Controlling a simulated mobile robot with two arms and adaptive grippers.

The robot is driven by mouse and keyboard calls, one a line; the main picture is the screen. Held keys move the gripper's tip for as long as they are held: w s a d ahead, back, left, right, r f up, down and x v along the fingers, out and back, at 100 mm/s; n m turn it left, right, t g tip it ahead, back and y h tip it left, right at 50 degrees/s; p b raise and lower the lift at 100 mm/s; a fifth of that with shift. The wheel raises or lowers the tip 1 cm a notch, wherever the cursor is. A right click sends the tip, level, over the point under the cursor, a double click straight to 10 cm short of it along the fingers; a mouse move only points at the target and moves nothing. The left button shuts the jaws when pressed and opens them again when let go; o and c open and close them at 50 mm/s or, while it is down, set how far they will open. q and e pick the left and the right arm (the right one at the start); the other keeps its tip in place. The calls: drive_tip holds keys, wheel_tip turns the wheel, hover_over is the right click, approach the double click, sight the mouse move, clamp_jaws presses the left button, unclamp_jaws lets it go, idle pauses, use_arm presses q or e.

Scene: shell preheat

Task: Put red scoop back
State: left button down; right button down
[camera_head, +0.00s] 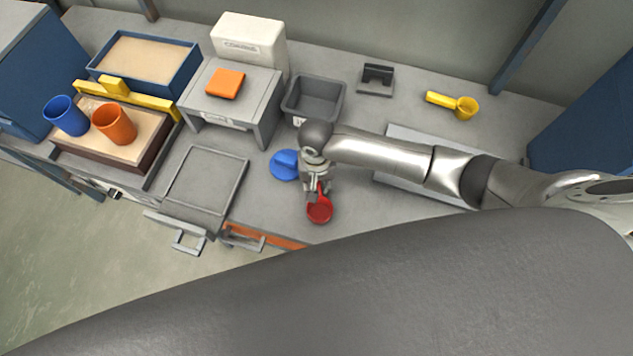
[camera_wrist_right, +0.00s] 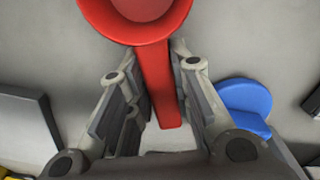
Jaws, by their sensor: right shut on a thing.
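The red scoop (camera_head: 320,209) is at the front middle of the grey bench, below my right gripper (camera_head: 317,188). In the right wrist view the red scoop (camera_wrist_right: 160,80) shows its round bowl at the top edge and its straight handle running down between the fingers. My right gripper (camera_wrist_right: 161,60) is shut on the handle. I cannot tell whether the scoop touches the bench or hangs just above it. My left gripper is not in view.
A blue round piece (camera_head: 284,165) lies close left of my right gripper. A grey bin (camera_head: 314,98), a dark holder (camera_head: 376,78) and a yellow scoop (camera_head: 454,103) stand behind. Blue (camera_head: 66,116) and orange (camera_head: 114,123) cups stand at left. A grey tray (camera_head: 205,182) is front left.

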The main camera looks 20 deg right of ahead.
drive_tip(key=shift+a+f, duration=0.1)
drive_tip(key=shift+f, duration=0.1)
drive_tip(key=c, duration=1.3)
unclamp_jaws()
wheel_tip(320, 180, up, 12)
drive_tip(key=shift+r, duration=0.15)
